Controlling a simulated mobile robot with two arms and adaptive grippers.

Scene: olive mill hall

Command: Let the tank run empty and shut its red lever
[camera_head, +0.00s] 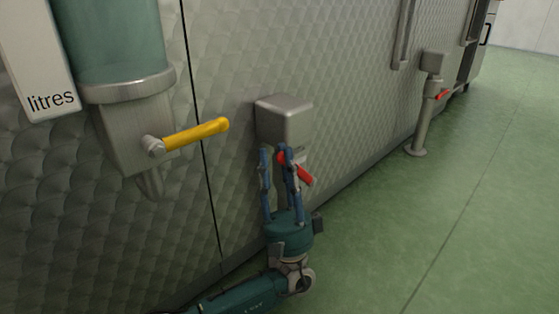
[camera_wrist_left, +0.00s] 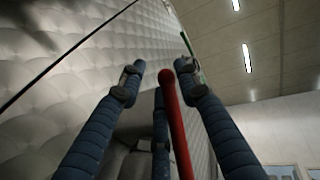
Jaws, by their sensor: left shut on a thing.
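The red lever (camera_head: 303,174) sits under a grey metal box (camera_head: 284,122) on the quilted metal wall. My left gripper (camera_head: 276,153) reaches up from below and is shut on the red lever, whose end sticks out to the right of the fingers. In the left wrist view the red lever (camera_wrist_left: 177,125) runs between the blue fingers (camera_wrist_left: 165,82). A glass vessel (camera_head: 112,40) with a greenish tint stands at upper left; its liquid level cannot be told. My right gripper is not in view.
A yellow lever (camera_head: 195,134) sticks out to the right below the glass vessel. A white sign reading "litres" (camera_head: 45,65) is beside the vessel. Farther along the wall is a pipe (camera_head: 424,120) with another red lever (camera_head: 441,95). The green floor (camera_head: 450,200) at right is clear.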

